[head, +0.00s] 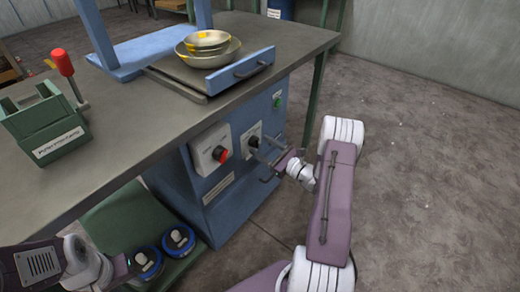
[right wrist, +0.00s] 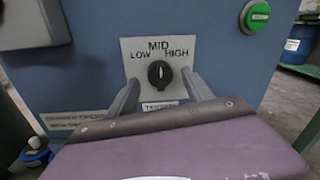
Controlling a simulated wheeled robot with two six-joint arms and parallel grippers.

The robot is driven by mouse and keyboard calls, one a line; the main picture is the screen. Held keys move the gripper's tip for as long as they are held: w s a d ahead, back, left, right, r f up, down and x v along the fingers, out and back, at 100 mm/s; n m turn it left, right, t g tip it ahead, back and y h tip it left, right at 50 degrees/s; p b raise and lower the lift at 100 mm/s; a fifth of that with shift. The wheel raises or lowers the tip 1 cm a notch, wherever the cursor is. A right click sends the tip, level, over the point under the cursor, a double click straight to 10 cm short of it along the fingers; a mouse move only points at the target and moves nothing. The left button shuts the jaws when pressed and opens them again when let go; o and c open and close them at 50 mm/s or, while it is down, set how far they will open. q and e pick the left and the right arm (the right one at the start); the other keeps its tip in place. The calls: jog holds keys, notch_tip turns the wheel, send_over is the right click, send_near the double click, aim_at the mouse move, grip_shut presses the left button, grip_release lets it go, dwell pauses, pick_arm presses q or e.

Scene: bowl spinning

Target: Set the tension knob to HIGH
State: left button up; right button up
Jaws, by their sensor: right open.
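The tension knob (right wrist: 160,73) is black and round, on a pale plate marked LOW, MID and HIGH. Its pale mark looks to point up, toward MID. In the head view the knob (head: 253,141) is small on the blue cabinet's front. My right gripper (right wrist: 161,78) is open, with one finger on each side of the knob; I cannot tell whether either touches it. In the head view my right gripper (head: 263,157) reaches the plate from the right. Part of my left arm shows at the bottom left of the head view; its jaws are not clear.
A red knob (head: 220,154) on a white box sits left of the tension plate. A green button (right wrist: 258,16) is above right. Floor at right is free.

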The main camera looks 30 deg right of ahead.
jog(key=shift+w+a, duration=0.2)
jog(key=shift+w, duration=0.5)
grip_shut()
jog(key=shift+r, duration=0.1)
jog(key=shift+d+m+g+p, duration=0.1)
jog(key=shift+m+g+p, duration=0.3)
jog(key=shift+m+p, duration=3.65)
jog(key=shift+m, duration=0.45)
